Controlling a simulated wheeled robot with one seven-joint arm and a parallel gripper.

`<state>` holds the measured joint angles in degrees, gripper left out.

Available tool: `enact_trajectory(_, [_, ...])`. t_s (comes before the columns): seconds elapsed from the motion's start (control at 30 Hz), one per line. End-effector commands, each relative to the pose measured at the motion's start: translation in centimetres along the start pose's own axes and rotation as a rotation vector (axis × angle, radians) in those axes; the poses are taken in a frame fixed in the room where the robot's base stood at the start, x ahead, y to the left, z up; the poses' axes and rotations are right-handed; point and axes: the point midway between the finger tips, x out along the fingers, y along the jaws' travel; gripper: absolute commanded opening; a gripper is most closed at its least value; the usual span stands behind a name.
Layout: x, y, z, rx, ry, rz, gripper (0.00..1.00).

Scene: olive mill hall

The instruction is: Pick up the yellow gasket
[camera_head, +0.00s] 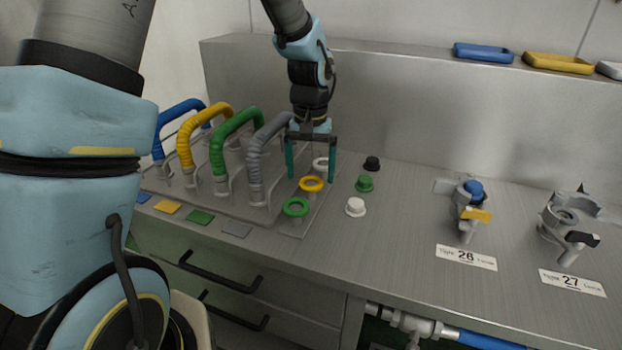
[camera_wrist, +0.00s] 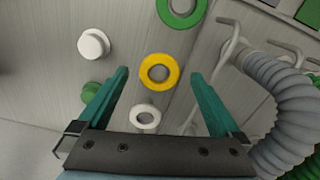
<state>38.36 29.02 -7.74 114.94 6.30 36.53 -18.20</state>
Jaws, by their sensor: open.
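The yellow gasket (camera_head: 312,184) is a flat ring lying at the right edge of the metal plate, between a green gasket (camera_head: 296,207) in front and a white gasket (camera_head: 321,163) behind. In the wrist view the yellow gasket (camera_wrist: 159,72) lies between and just beyond my fingertips, with its hole visible. My gripper (camera_head: 311,180) points down with its two teal fingers apart and empty, above the row of gaskets. The fingers also show in the wrist view (camera_wrist: 160,73), one on each side of the ring. I cannot tell the exact height above it.
A grey hose (camera_head: 262,150) stands close left of my gripper, with green, yellow and blue hoses further left. White (camera_head: 356,207), green (camera_head: 365,184) and black (camera_head: 372,163) caps stand to the right. Valves 26 (camera_head: 467,207) and 27 (camera_head: 568,222) stand further right.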

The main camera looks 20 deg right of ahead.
Motion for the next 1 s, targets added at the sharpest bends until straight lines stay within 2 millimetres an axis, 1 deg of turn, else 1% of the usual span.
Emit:
enact_trajectory(0.13, [1.4, 0.0, -0.1, -0.001, 0.0, 0.001, 1.0])
enact_trajectory(0.37, [1.7, 0.0, -0.1, -0.001, 0.002, 0.001, 1.0])
enact_trajectory(0.4, [1.7, 0.0, -0.1, -0.001, 0.002, 0.001, 0.99])
enact_trajectory(1.0, [1.7, 0.0, -0.1, -0.001, 0.002, 0.001, 0.31])
